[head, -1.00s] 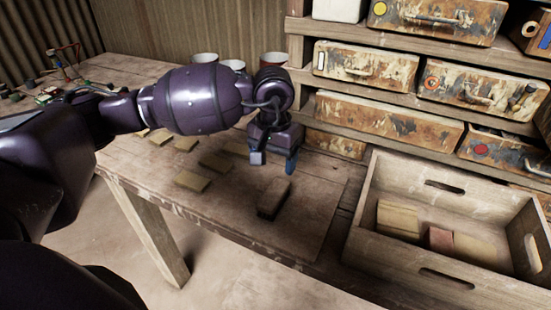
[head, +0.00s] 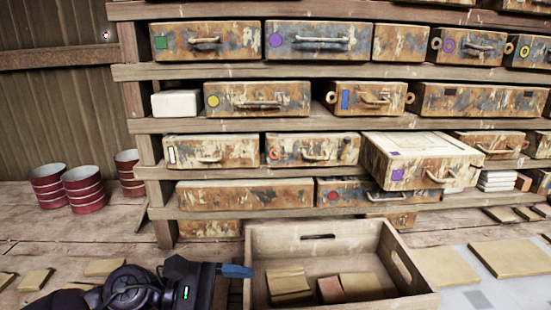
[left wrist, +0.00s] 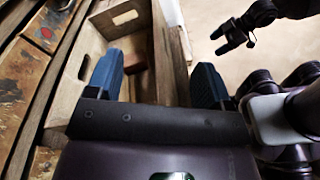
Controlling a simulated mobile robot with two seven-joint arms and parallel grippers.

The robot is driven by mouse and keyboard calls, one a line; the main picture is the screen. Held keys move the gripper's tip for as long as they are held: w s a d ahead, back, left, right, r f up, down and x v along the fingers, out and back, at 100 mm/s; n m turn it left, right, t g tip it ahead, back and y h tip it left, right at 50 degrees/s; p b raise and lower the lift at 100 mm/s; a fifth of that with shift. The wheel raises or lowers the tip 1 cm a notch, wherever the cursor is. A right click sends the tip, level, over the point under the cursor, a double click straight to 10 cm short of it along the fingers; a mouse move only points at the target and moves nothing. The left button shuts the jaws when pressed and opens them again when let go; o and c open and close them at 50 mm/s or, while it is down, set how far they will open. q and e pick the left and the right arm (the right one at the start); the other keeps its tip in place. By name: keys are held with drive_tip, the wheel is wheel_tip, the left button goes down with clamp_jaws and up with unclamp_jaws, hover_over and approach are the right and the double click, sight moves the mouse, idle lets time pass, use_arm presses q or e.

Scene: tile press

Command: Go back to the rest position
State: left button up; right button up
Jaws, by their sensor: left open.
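My left gripper (head: 236,271) shows at the bottom of the head view, by the left wall of the wooden crate (head: 259,240). In the left wrist view its two blue fingers (left wrist: 157,66) are spread wide with nothing between them, and the crate (left wrist: 125,18) lies beyond them. My right gripper (left wrist: 223,40) shows at the upper right of the left wrist view. Its two dark fingers are apart and empty. It is not in the head view.
The crate holds tan blocks (head: 288,281) and a reddish block (head: 331,289). Behind it stands a shelf of worn drawers; one with a purple square (head: 410,165) sticks out. Red cups (head: 85,188) stand at left. Tan tiles (head: 500,257) lie at right.

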use_arm(q)
drive_tip(key=w+a+r+n+t+y, duration=0.15)
drive_tip(key=a+n+t+y, duration=0.3)
drive_tip(key=n+t, duration=0.8)
drive_tip(key=w+a+f+n+t+y, duration=0.15)
drive_tip(key=a+n+t+y, duration=0.35)
drive_tip(key=n, duration=1.5)
drive_tip(key=s+a+f+n+g+y, duration=0.1)
drive_tip(key=a+f+n+y, duration=0.1)
drive_tip(key=a+f+n, duration=0.1)
drive_tip(key=s+a+f+n+g+y, duration=0.1)
drive_tip(key=a+f+n+y, duration=0.1)
drive_tip(key=n, duration=0.4)
drive_tip(key=s+a+f+n+g+y, duration=0.1)
drive_tip(key=a+f+n+y, duration=0.2)
drive_tip(key=a+n+y, duration=0.1)
drive_tip(key=shift+s+a+f+n, duration=0.15)
drive_tip(key=shift+f+n, duration=0.15)
drive_tip(key=shift+n, duration=0.25)
drive_tip(key=s+a+f+n+g, duration=0.1)
drive_tip(key=s+f+n+g, duration=0.5)
drive_tip(key=s, duration=0.4)
drive_tip(key=s+a+f+n+g, duration=0.2)
drive_tip(key=s+f+n+g, duration=0.45)
drive_tip(key=s, duration=0.45)
drive_tip(key=w+f+t, duration=0.8)
drive_tip(key=f, duration=0.2)
drive_tip(key=shift+d+m+h, duration=0.15)
drive_tip(key=shift+m+h, duration=0.2)
drive_tip(key=shift+h, duration=0.1)
